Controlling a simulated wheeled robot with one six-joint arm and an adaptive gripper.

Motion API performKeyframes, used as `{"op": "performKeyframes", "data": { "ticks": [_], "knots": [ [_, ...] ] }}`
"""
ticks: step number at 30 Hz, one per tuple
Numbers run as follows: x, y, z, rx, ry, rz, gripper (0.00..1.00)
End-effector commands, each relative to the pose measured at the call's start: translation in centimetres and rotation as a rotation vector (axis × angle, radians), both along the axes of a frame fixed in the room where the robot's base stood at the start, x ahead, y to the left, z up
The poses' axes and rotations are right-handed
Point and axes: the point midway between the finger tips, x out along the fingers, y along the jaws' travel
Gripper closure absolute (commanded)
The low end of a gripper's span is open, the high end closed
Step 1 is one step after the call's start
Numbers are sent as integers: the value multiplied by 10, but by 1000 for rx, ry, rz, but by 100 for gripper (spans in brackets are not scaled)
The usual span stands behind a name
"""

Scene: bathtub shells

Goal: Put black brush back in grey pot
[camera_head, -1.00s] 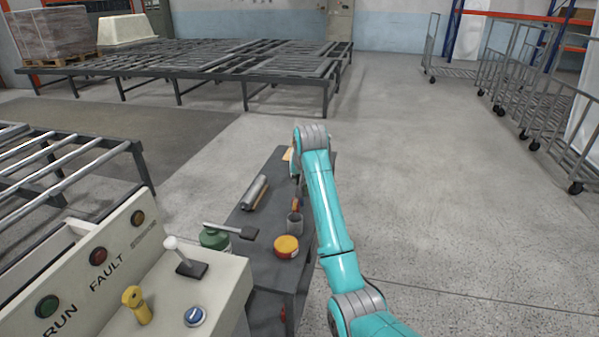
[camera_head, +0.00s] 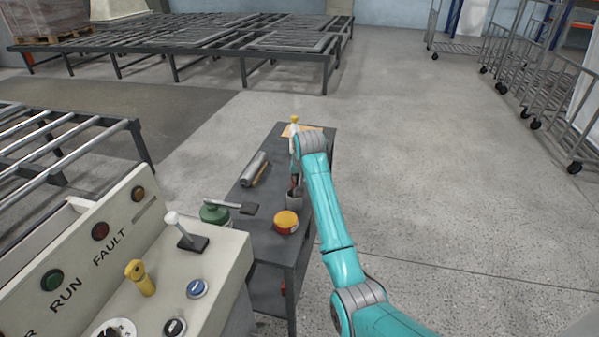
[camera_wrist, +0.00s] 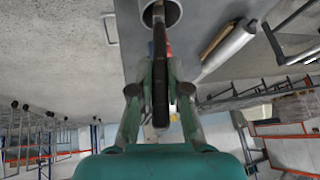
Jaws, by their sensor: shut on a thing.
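The grey pot (camera_head: 294,196) stands on the dark bench, partly behind my arm in the head view. In the wrist view its round mouth (camera_wrist: 173,12) is at the top. My gripper (camera_wrist: 160,88) is shut on the black brush (camera_wrist: 160,60), whose long dark body runs up the picture between the fingers. The brush's far end overlaps the pot's mouth in the wrist view; how deep it sits I cannot tell. In the head view my gripper (camera_head: 295,178) is just above the pot and mostly hidden by my arm.
A control panel (camera_head: 215,262) stands at front left. Open floor lies right.

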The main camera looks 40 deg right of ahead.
Motion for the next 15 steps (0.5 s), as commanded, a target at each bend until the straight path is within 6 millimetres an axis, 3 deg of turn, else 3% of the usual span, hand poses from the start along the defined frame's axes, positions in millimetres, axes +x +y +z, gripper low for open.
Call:
{"op": "performKeyframes", "data": {
  "ticks": [9,10,12,15],
  "knots": [
    [0,0,-1,0,0,0,100],
    [0,0,-1,0,0,0,77],
    [0,0,-1,0,0,0,59],
    [0,0,-1,0,0,0,55]
  ]
}}
